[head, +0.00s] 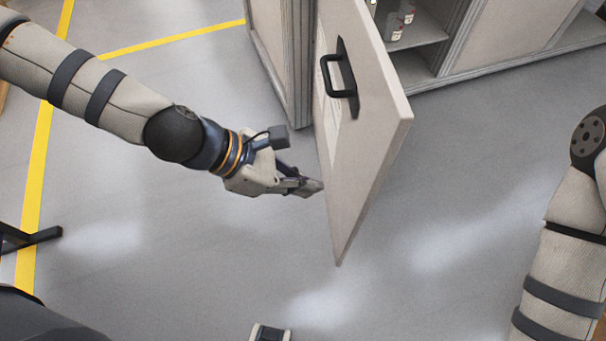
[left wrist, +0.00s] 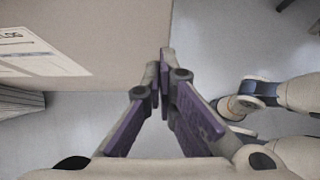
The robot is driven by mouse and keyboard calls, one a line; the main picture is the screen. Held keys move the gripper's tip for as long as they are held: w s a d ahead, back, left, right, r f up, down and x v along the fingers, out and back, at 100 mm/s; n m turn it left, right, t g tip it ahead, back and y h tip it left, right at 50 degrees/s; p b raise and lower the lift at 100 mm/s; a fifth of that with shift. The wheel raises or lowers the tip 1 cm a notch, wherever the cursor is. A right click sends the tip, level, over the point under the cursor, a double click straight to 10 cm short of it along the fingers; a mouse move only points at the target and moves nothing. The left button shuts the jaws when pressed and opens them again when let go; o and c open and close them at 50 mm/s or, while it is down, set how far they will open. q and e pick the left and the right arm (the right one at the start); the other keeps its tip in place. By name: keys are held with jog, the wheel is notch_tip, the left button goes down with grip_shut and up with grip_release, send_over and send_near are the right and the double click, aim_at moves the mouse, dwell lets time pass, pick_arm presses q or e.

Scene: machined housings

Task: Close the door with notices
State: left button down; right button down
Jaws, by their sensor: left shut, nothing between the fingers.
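The door (head: 365,150) of the cabinet stands wide open, swung out into the room. Its black handle (head: 340,78) is on the face turned to the left. A white printed notice (left wrist: 35,50) is on that face in the left wrist view; in the head view it is seen very obliquely. My left gripper (head: 316,187) is shut and empty, its tips at the notice side of the door, low near the free edge. In the left wrist view its fingertips (left wrist: 165,62) overlap the door's edge; I cannot tell whether they touch.
The cabinet (head: 490,40) stands at the back, its open compartment holding small bottles (head: 400,20) on a shelf. My right arm is at the right edge. The grey floor (head: 440,200) right of the door is clear. Yellow lines (head: 170,38) mark the floor at left.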

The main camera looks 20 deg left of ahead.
aim_at(362, 197)
pick_arm(q)
jog(key=d+f, duration=0.1)
jog(key=d, duration=0.1)
jog(key=w+d+f, duration=0.1)
jog(key=d, duration=0.1)
jog(key=w+d+f, duration=0.1)
jog(key=d, duration=0.2)
jog(key=shift+w+f+b, duration=0.2)
jog(key=shift+w+b, duration=0.05)
jog(key=shift+b, duration=0.05)
